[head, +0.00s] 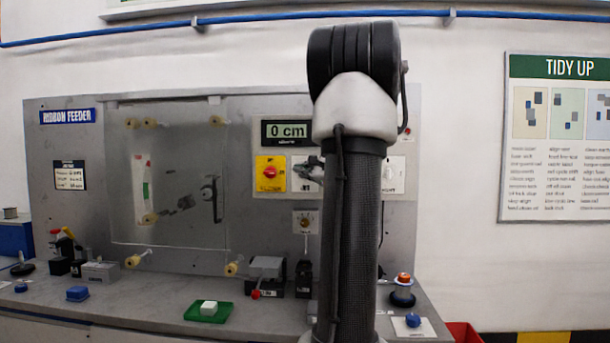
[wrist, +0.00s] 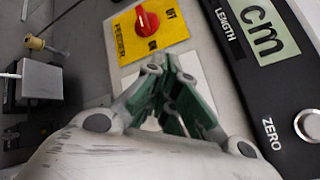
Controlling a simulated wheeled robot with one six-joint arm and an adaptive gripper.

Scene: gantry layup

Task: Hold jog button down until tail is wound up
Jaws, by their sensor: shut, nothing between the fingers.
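My gripper (head: 309,168) is in front of a white plate on the ribbon feeder panel (head: 85,135), just right of the yellow plate (head: 270,187) with the red knob. In the wrist view my gripper (wrist: 170,76) has its green-padded fingers together and empty, with their tips over the white plate (wrist: 192,66). The fingers hide the plate's middle, so I cannot see a jog button there or tell whether the tips touch it. The length display (head: 287,131) reads 0 cm. I cannot make out a ribbon tail behind the clear cover (head: 170,215).
My arm blocks part of the panel's right side.

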